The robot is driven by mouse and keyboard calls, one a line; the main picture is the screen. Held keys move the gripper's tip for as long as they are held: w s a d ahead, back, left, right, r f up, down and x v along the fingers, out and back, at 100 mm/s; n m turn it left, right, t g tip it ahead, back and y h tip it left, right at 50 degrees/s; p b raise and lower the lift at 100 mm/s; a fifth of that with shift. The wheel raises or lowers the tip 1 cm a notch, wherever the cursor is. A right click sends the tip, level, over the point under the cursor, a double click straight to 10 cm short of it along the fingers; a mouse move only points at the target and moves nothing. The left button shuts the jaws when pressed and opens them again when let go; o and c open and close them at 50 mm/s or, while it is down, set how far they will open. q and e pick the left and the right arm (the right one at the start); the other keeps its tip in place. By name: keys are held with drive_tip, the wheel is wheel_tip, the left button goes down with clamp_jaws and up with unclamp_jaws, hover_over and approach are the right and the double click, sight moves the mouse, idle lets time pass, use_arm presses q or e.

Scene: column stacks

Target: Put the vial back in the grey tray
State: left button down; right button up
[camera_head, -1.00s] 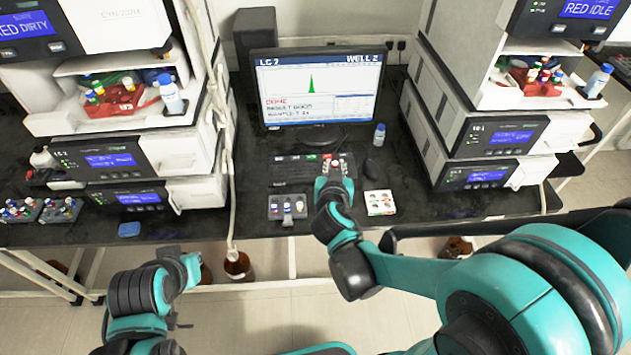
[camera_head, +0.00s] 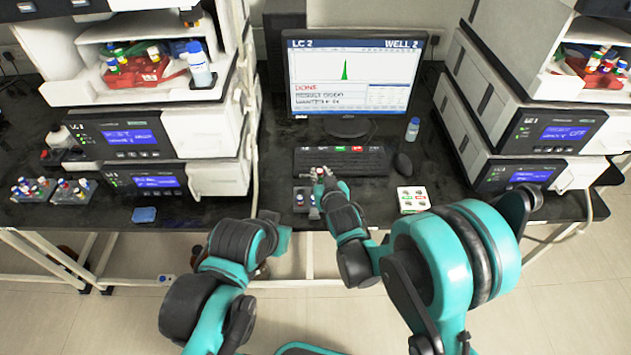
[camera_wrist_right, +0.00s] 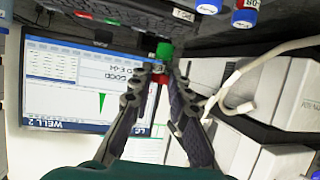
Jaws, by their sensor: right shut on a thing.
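My right gripper (camera_head: 321,173) is over the front of the keyboard, just behind and right of the grey tray. It is shut on a small vial (camera_wrist_right: 161,68), which shows a red part at the fingertips and a green part beyond them in the right wrist view. The grey tray (camera_head: 297,208) stands near the bench's front edge with vials in it; my right arm partly hides its right side. Blue-capped vials (camera_wrist_right: 243,18) show at the top of the right wrist view. My left arm is low in front of the bench, and its fingers cannot be made out.
The keyboard (camera_head: 330,162) and monitor (camera_head: 345,75) are behind the tray. A white box with round spots (camera_head: 412,200) is to the right, and a mouse (camera_head: 403,164) and a small bottle (camera_head: 412,129) are behind it. Instrument stacks flank both sides. A blue pad (camera_head: 144,215) lies left.

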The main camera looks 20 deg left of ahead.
drive_tip(key=shift+s+a+f, duration=0.1)
drive_tip(key=shift+a+f, duration=0.4)
drive_tip(key=shift+a, duration=0.4)
drive_tip(key=shift+f+b, duration=1.5)
drive_tip(key=shift+f, duration=0.55)
drive_tip(key=shift+r, duration=0.15)
drive_tip(key=shift+f, duration=1.15)
drive_tip(key=o, duration=0.9)
drive_tip(key=shift+s, duration=0.1)
